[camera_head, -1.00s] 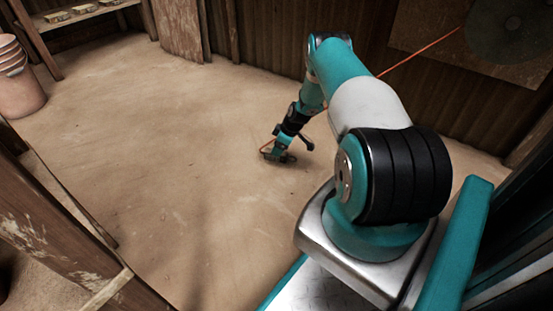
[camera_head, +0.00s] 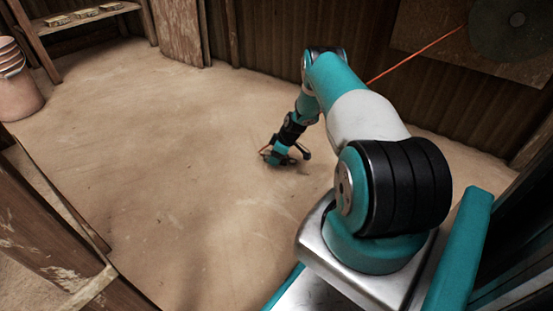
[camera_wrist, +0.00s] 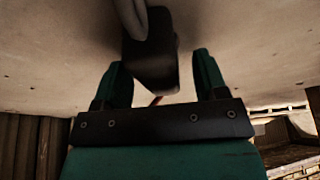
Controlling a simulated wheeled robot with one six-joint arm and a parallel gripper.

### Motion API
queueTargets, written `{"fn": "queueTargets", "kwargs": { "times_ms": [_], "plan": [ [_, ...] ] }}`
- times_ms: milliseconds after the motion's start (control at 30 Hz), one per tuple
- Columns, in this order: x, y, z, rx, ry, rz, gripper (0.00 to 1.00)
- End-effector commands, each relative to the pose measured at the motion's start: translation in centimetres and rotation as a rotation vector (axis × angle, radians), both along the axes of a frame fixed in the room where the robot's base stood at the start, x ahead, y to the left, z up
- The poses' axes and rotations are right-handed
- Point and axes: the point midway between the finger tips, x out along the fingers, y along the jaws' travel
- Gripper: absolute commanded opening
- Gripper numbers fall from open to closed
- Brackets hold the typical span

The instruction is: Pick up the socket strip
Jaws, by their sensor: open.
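A dark block-like thing (camera_wrist: 150,58), which looks like the socket strip, shows in the wrist view. It lies between and a little past the open fingers, with gaps on both sides. A grey rounded piece rises from its top end. My gripper (camera_wrist: 161,80) is open, with one finger on each side. In the head view my gripper (camera_head: 274,156) is low, at or just above the floor. There the strip cannot be told apart from the gripper's dark parts. A thin reddish piece shows behind the gripper's crossbar in the wrist view.
An orange cable (camera_head: 418,56) runs from a round disc (camera_head: 512,28) on the back wall and passes behind my arm. Stacked pots (camera_head: 18,85) and a shelf (camera_head: 90,17) stand at the left. Wooden beams (camera_head: 45,225) edge the near left. The floor (camera_head: 170,140) around the gripper is clear.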

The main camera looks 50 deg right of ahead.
Motion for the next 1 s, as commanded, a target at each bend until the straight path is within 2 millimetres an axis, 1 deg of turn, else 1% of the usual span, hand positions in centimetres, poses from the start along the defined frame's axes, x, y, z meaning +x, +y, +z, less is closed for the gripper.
{"fn": "queueTargets", "kwargs": {
  "times_ms": [300,333,367,400,467,500,567,600,867,967,1000],
  "plan": [
    [0.0,0.0,-0.1,0.000,0.000,0.000,0.66],
    [0.0,0.0,-0.1,0.000,0.000,0.000,0.64],
    [0.0,0.0,-0.1,0.000,0.000,0.000,0.57],
    [0.0,0.0,-0.1,0.000,0.000,0.000,0.48],
    [0.0,0.0,-0.1,0.000,0.000,0.000,0.34],
    [0.0,0.0,-0.1,0.000,0.000,0.000,0.25],
    [0.0,0.0,-0.1,0.000,0.000,0.000,0.11],
    [0.0,0.0,-0.1,0.000,0.000,0.000,0.06],
    [0.0,0.0,0.1,0.000,-0.001,0.000,0.06],
    [0.0,0.0,0.6,-0.001,-0.001,0.001,0.06],
    [0.1,0.0,1.1,-0.001,-0.001,0.001,0.06]
  ]
}}
